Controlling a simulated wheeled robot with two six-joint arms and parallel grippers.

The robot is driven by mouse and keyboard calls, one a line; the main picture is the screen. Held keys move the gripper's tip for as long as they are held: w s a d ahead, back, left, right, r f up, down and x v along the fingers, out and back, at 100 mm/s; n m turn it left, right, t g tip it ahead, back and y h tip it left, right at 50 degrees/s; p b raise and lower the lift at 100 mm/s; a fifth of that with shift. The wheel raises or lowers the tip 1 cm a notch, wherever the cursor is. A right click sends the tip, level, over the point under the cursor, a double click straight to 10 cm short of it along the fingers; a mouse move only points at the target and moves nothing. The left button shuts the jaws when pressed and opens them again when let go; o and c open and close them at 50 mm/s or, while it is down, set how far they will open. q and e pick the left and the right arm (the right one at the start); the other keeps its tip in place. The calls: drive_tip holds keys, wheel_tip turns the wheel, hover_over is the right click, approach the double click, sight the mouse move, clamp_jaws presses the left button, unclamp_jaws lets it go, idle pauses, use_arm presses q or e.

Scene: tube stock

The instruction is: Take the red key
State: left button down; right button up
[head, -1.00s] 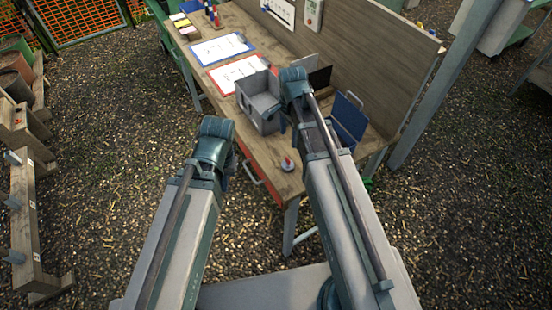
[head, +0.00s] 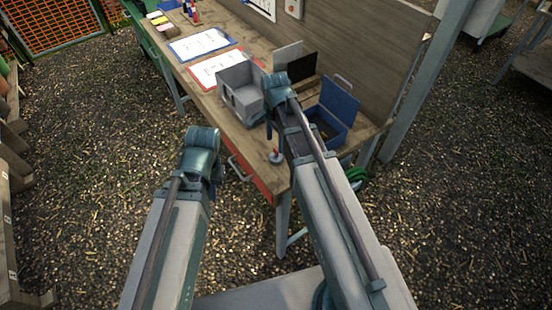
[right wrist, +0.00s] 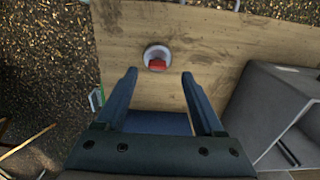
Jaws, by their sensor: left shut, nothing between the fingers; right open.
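The red key (head: 276,155) sits in a small white round base near the table's front corner. In the right wrist view the key (right wrist: 156,65) is red, on its pale base (right wrist: 153,52), just beyond the fingertips. My right gripper (right wrist: 158,74) is open and empty, its fingers pointing towards the key without touching it. In the head view my right gripper (head: 268,130) hangs over the table, partly hidden by its wrist. My left gripper (head: 214,185) is shut and empty, off the table's front edge and mostly hidden by its own wrist.
On the wooden table (head: 215,95), a grey open box (head: 240,88) stands behind the key, left of my right arm. An open blue case (head: 338,103) stands to the right. Clipboards lie farther left. A back panel (head: 350,50) closes the rear. Bare wood surrounds the key.

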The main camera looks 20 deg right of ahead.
sight(276, 150)
drive_tip(key=shift+s+d+f+b, duration=0.1)
drive_tip(key=shift+s+f+b, duration=0.05)
drive_tip(key=shift+f+b, duration=2.55)
clamp_jaws()
